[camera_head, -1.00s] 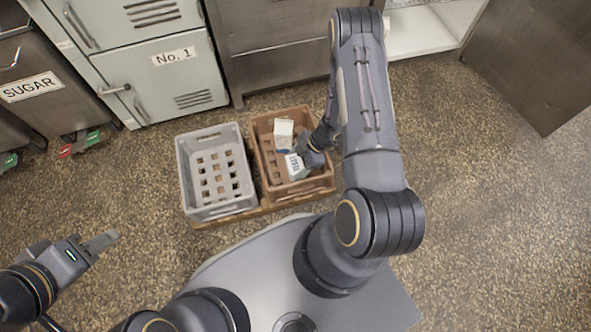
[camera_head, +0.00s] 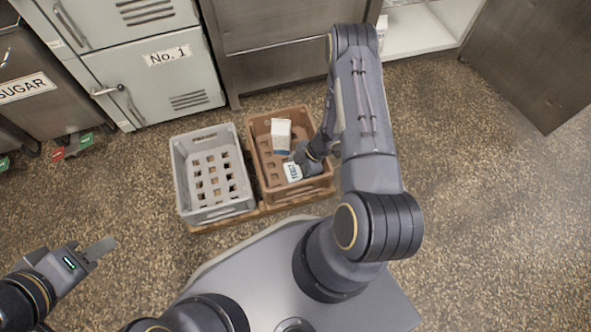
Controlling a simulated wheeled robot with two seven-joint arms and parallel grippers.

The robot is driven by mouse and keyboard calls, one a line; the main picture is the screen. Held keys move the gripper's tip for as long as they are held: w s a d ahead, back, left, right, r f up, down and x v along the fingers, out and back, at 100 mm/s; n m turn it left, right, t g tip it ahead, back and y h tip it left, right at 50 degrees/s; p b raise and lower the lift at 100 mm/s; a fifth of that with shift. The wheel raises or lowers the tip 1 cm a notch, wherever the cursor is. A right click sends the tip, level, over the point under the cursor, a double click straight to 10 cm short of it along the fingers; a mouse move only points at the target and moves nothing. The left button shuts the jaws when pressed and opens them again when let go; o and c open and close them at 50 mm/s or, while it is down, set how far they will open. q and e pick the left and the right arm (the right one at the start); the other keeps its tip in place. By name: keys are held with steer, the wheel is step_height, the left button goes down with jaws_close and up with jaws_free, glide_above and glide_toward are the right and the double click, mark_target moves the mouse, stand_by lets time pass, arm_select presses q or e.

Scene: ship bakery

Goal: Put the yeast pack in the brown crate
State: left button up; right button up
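My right gripper (camera_head: 294,160) reaches into the crate from the right, at this pack's upper edge. Its fingertips are too small and partly hidden to tell whether they grip the pack. A second white pack with a blue band (camera_head: 281,136) is inside the crate behind it. My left gripper (camera_head: 103,248) is at the lower left, away from the crates, seen edge-on.
The empty grey crate (camera_head: 240,208) stands close beside the brown one. Cabinets, including a No. 1 locker (camera_head: 160,80) and a bin marked SUGAR (camera_head: 28,86), line the back. An open cabinet door (camera_head: 540,65) is at upper right. Speckled floor is clear at right.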

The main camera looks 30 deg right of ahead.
steer(key=shift+r, duration=0.2)
steer(key=p+v, duration=0.5)
steer(key=v, duration=0.6)
steer(key=w+d+r+m+t+h, duration=0.25)
steer(key=w+d+r, duration=0.2)
steer(key=r, duration=0.35)
steer(key=w+d+r+m+t+h, duration=0.2)
steer(key=w+d+r+m+h, duration=0.1)
steer(key=w+r, duration=0.4)
step_height(320, 180, up, 12)
steer(key=s+m+t+h, duration=0.2)
steer(key=m, duration=0.2)
steer(key=s+a+r+m+g, duration=0.1)
steer(key=s+a+r+m, duration=0.4)
steer(key=s+r, duration=0.5)
steer(key=s+a+r+m+g+y, duration=0.1)
steer(key=s+a+y, duration=0.4)
steer(key=s+a, duration=0.7)
step_height(320, 180, up, 2)
steer(key=shift+s+a+r+m, duration=0.1)
steer(key=shift+s+a+m, duration=0.15)
steer(key=shift+s+m, duration=0.35)
